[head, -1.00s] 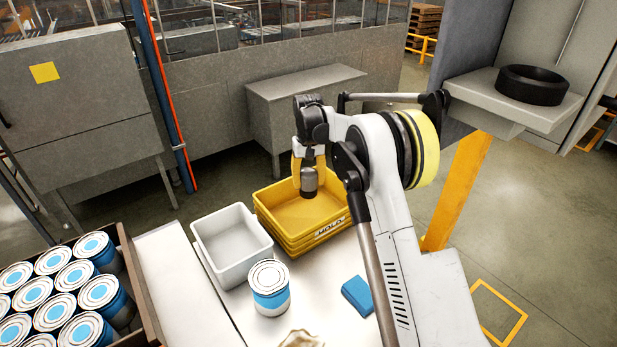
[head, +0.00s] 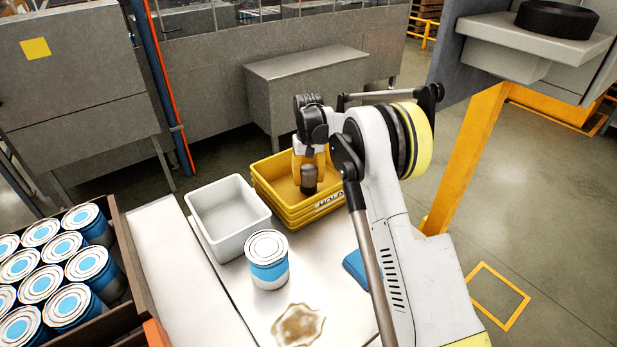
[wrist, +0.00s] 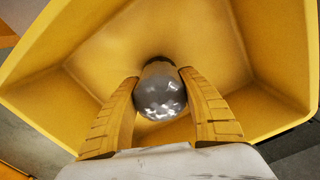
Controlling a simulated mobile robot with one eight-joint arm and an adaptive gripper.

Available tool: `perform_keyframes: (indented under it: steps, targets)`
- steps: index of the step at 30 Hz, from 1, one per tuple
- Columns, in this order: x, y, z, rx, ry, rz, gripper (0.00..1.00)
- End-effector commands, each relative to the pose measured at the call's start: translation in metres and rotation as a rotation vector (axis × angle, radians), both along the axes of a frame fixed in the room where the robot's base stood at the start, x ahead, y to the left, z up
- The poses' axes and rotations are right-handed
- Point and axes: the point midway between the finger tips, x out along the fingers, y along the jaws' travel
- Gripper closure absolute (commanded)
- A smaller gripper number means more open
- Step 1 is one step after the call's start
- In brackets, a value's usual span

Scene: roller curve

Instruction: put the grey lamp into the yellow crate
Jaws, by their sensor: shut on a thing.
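The grey lamp (wrist: 160,95) is a rounded, shiny grey piece with a darker far end. My gripper (wrist: 158,92) has its two yellow fingers shut on it, one on each side. In the head view my gripper (head: 309,172) points down over the yellow crate (head: 275,203), with the lamp (head: 309,181) hanging at its tips inside the crate's outline. In the wrist view the crate's yellow walls (wrist: 60,60) surround the lamp. Whether the lamp touches the crate floor I cannot tell.
A white bin (head: 215,247) stands left of the crate. A blue-and-white can (head: 267,262), a blue block (head: 357,268) and a brownish stain (head: 298,325) are on the white table in front. A box of several cans (head: 130,308) is at the left.

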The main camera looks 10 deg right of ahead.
Motion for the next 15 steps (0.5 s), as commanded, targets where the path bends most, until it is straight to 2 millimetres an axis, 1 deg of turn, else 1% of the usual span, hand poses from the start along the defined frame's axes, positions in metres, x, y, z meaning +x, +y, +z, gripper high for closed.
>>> perform_keyframes:
  steps: [7,8,9,10,15]
  targets:
    - [0.0000,0.0000,-0.0002,0.000,0.000,0.000,0.85]
    - [0.0000,0.0000,-0.0001,0.000,0.000,0.000,0.49]
    - [0.0000,0.0000,-0.0002,0.000,0.000,0.000,0.37]
    - [0.0000,0.0000,-0.0002,0.000,0.000,0.000,0.28]
    - [0.0000,0.0000,-0.0002,0.000,0.000,0.000,0.28]
